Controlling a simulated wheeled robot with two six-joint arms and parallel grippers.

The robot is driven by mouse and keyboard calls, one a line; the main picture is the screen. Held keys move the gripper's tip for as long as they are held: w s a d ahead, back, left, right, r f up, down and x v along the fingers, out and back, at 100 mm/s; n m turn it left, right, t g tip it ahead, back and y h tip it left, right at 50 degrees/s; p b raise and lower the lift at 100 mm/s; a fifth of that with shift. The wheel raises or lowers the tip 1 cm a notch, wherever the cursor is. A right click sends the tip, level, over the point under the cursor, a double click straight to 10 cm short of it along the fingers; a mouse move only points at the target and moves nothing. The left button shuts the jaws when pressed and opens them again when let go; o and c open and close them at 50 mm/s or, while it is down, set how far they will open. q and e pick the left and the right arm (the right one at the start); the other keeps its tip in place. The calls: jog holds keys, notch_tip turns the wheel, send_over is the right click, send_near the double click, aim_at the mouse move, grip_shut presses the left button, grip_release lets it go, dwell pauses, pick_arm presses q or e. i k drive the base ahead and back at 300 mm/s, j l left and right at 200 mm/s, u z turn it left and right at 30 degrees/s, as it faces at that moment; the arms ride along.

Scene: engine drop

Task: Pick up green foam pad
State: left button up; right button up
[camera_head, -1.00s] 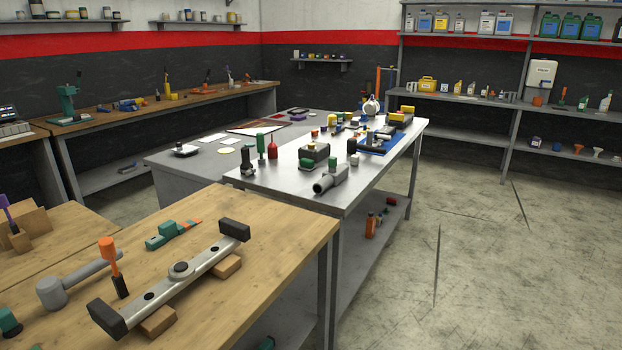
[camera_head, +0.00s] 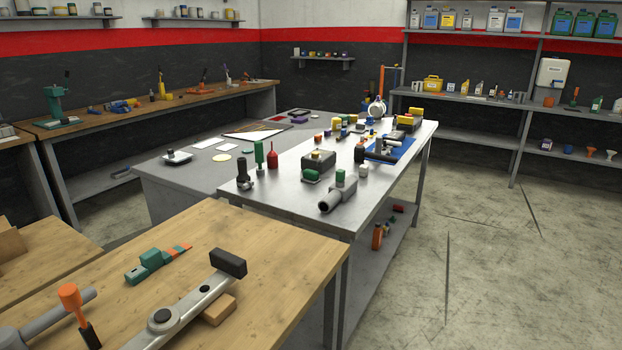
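A small flat pale-green piece (camera_head: 248,150) lies on the grey table, left of the upright green bottle (camera_head: 259,154). It is too small to tell whether it is the green foam pad. A pale yellow disc (camera_head: 221,157) and a white flat piece (camera_head: 211,142) lie near it.
The metal table (camera_head: 290,197) holds a grey pipe-like part (camera_head: 338,192), a red bottle (camera_head: 272,155) and a blue mat (camera_head: 404,150). Open floor (camera_head: 490,260) lies right.

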aim_at(310, 176)
jog(key=i+l, duration=0.15)
jog(key=l, duration=0.25)
jog(key=i+l, duration=0.15)
jog(key=l, duration=0.2)
jog(key=i+l, duration=0.15)
jog(key=l, duration=0.25)
